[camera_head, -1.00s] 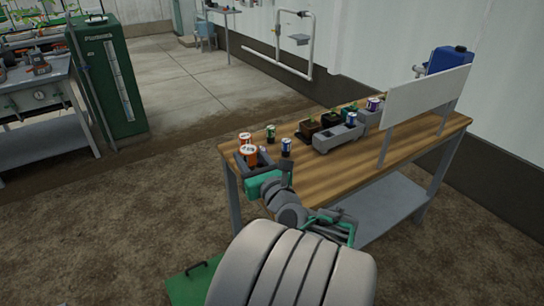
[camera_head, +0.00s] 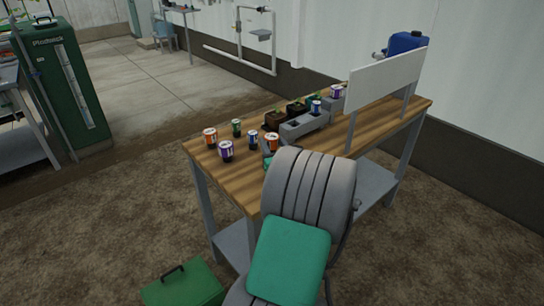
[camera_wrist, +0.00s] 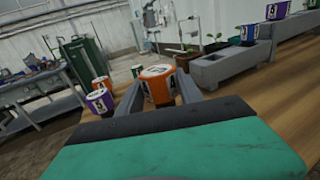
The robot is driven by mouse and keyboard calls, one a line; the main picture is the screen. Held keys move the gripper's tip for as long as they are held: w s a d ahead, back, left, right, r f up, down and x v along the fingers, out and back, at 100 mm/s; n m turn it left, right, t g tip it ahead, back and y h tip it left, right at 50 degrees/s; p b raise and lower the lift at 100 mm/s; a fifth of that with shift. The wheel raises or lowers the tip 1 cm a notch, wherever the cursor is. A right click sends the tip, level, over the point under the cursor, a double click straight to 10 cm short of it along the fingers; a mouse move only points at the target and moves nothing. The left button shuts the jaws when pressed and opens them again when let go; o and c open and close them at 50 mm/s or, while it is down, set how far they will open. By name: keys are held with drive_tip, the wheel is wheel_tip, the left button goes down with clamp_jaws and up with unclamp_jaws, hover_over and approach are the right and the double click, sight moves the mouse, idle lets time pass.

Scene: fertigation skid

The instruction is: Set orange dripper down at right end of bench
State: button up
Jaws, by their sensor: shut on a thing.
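My gripper (camera_wrist: 159,92) is shut on an orange dripper (camera_wrist: 157,72), a can-like piece with a white label. It stands upright between the two grey fingers. In the head view the held orange dripper (camera_head: 272,142) shows over the left half of the wooden bench (camera_head: 230,175), with my arm hiding most of the gripper. I cannot tell how far it is above the bench top. A second orange dripper (camera_head: 210,138) stands near the bench's left end. The bench's right end lies beyond a white panel (camera_head: 388,80).
Purple (camera_head: 227,151), green (camera_head: 237,127) and blue (camera_head: 253,139) drippers stand left of the held one. A grey block tray (camera_head: 304,126) and dark pots (camera_head: 275,120) lie behind it. The panel's posts stand on the bench. A blue canister (camera_head: 405,43) is behind the panel.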

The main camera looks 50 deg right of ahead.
sight(272, 151)
drive_tip(key=shift+w+d+f+b, duration=0.15)
drive_tip(key=shift+f+b, duration=0.15)
drive_tip(key=shift+f, duration=0.6)
drive_tip(key=shift+w+d+f+b, duration=0.15)
drive_tip(key=shift+f+b, duration=0.15)
drive_tip(key=shift+f, duration=0.6)
drive_tip(key=shift+s, duration=0.1)
drive_tip(key=shift+f, duration=0.2)
drive_tip(key=o, duration=1.4)
drive_tip(key=shift+s+a+r, duration=0.1)
drive_tip(key=shift+s+r, duration=0.05)
drive_tip(key=shift+s, duration=0.1)
drive_tip(key=v, duration=1.1)
drive_tip(key=shift+s+a, duration=0.2)
drive_tip(key=shift+a, duration=0.05)
